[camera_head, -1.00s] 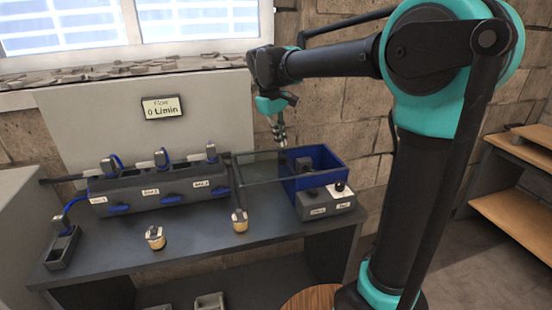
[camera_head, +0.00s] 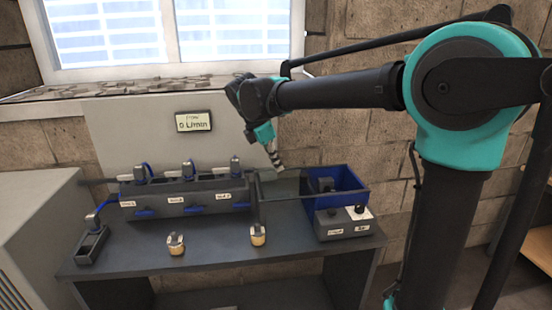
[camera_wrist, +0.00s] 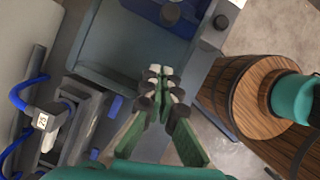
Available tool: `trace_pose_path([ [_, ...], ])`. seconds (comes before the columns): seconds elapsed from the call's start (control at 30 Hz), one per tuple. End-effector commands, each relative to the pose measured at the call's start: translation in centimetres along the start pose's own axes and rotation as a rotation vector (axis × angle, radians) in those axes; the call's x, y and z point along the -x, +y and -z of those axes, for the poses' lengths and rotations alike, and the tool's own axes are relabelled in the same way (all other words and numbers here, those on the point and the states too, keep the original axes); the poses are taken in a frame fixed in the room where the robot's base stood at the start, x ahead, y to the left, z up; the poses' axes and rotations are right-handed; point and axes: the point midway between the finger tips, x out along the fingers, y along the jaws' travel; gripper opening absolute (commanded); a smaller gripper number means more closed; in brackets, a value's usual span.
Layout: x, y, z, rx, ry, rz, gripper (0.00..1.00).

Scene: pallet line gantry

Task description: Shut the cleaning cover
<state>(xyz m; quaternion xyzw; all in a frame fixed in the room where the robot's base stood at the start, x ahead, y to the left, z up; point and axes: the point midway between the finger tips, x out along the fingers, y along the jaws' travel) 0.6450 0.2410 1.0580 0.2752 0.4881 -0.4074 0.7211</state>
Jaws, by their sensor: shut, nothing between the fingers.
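I take the cleaning cover to be the see-through, dark-framed panel (camera_head: 283,188) between the grey valve block and the blue bin. Its exact angle is hard to tell. In the wrist view, a grey-green see-through panel (camera_wrist: 115,60) lies beyond the fingers, probably the same one. My gripper (camera_head: 278,168) is shut and empty, pointing down above the panel's back part. In the wrist view the fingertips (camera_wrist: 160,73) are together in front of the panel's edge. Whether they touch it cannot be told.
The valve block (camera_head: 185,195) with blue handles stands left on the dark table (camera_head: 215,235). The blue bin (camera_head: 348,180) stands right, behind a grey knob box (camera_head: 343,222). Two brass-coloured knobs (camera_head: 175,244) stand in front. A wooden barrel (camera_wrist: 225,95) shows in the wrist view.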

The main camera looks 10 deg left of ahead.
Motion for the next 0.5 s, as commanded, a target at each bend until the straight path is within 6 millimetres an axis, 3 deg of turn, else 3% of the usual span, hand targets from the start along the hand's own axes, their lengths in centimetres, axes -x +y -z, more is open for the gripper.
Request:
trace_pose_path([
  [0.27, -5.6, 0.0, 0.0, -0.002, 0.0, 0.0, 0.0],
  [0.5, -6.7, 0.0, -3.0, -0.004, 0.001, 0.001, 0.0],
])
